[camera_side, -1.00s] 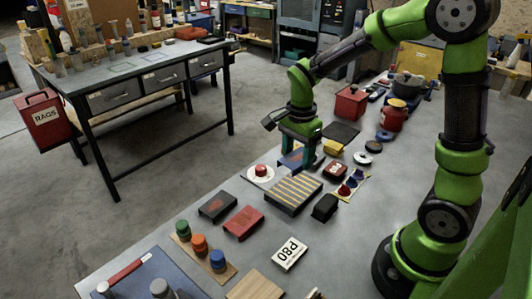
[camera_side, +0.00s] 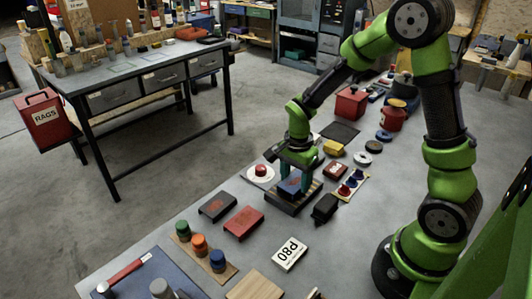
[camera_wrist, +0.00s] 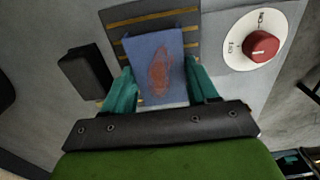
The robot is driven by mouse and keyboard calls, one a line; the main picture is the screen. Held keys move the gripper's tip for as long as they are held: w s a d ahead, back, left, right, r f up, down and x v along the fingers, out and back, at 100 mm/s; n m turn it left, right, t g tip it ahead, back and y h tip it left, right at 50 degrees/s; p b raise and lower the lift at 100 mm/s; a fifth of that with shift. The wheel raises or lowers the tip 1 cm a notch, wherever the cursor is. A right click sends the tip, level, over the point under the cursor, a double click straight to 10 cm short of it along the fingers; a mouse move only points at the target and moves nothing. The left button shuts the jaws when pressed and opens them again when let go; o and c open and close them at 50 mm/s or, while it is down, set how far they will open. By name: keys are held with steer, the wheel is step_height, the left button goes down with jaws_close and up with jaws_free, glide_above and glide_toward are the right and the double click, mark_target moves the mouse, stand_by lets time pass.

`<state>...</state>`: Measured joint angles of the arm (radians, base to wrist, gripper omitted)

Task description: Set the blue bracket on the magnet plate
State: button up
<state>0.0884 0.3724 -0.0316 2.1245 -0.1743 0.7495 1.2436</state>
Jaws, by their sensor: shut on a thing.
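The blue bracket (camera_wrist: 157,62), with a reddish rust-like patch, is between the teal fingers of my gripper (camera_wrist: 160,88) in the wrist view. In the side view the bracket (camera_side: 290,186) is over the magnet plate (camera_side: 283,204), a dark slab with yellow stripes. The plate also shows behind the bracket in the wrist view (camera_wrist: 128,14). My gripper (camera_side: 295,178) is shut on the bracket. The bracket looks at or just above the plate's top; I cannot tell whether they touch. Part of the plate is hidden by the bracket and fingers.
A white round dial with a red knob (camera_side: 261,171) is close to the plate's left. A black block (camera_side: 325,208) is close to its right. Dark (camera_side: 217,207) and red (camera_side: 244,222) brackets lie nearer the front. A yellow block (camera_side: 333,147) stands behind.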

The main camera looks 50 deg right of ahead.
steer(key=shift+f, duration=0.1)
steer(key=o, duration=1.2)
step_height(320, 180, up, 11)
step_height(320, 180, up, 6)
steer(key=n+t, duration=0.3)
steer(key=n, duration=0.1)
glide_above(295, 181)
steer(key=s+a, duration=0.3)
steer(key=s, duration=0.1)
steer(key=shift+s+a+r+n+t+y, duration=0.35)
steer(key=shift+s+a+r+n+t, duration=0.4)
steer(key=shift+s+n, duration=0.7)
steer(key=shift+s+a+r+n+t+y, duration=0.3)
steer(key=shift+s+a+r+n+t, duration=0.5)
steer(key=shift+n, duration=1.1)
steer(key=shift+s+a+r+n+t+y, duration=0.35)
steer(key=shift+s+a+r+n+t, duration=0.25)
steer(key=shift+s+n, duration=0.9)
steer(key=shift+w, duration=0.25)
